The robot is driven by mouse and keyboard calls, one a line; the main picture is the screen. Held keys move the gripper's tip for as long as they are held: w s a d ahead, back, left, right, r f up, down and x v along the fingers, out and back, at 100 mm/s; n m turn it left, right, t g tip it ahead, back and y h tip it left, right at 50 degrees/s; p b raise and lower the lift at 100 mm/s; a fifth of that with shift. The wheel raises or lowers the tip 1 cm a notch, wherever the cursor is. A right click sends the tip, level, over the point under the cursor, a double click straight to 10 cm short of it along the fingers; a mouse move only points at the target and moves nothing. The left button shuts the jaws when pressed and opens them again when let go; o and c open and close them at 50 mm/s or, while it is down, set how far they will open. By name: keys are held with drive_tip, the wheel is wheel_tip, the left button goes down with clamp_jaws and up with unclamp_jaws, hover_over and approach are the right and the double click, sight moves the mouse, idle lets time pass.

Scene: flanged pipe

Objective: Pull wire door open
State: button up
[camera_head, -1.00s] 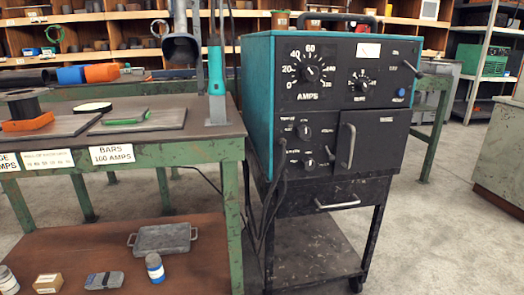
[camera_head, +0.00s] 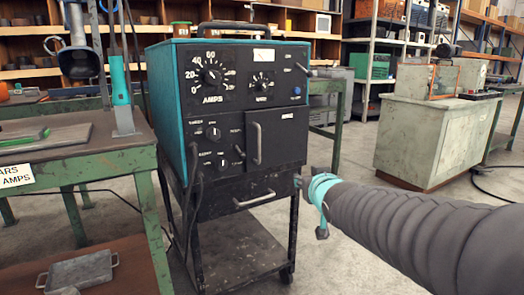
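The wire door (camera_head: 276,140) is a dark panel on the right of the teal and black welding machine's front (camera_head: 212,133). It looks closed and flush with the front. A grey upright bar handle (camera_head: 257,143) is on its left side. My arm, in a grey ribbed sleeve with a teal band, reaches in from the right edge. Its end is at the machine's lower right corner, below and right of the door and apart from the handle.
A drawer with a bar handle (camera_head: 255,198) is below the door, on a wheeled cart. A green workbench (camera_head: 85,163) stands close on the left, with cables hanging between. A grey-green cabinet (camera_head: 432,140) stands at the right. Open concrete floor lies between cart and cabinet.

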sight(259, 159)
drive_tip(key=w+a+y, duration=0.1)
drive_tip(key=w+a, duration=0.3)
drive_tip(key=w, duration=0.2)
drive_tip(key=w+a+r+n+t+y, duration=0.1)
drive_tip(key=w+a, duration=0.4)
drive_tip(key=w, duration=0.2)
drive_tip(key=w+a+r+n+t+y, duration=0.1)
drive_tip(key=w+a+y, duration=0.1)
drive_tip(key=w+a, duration=0.2)
drive_tip(key=shift+x, duration=1.15)
drive_tip(key=shift+d, duration=0.25)
clamp_jaws()
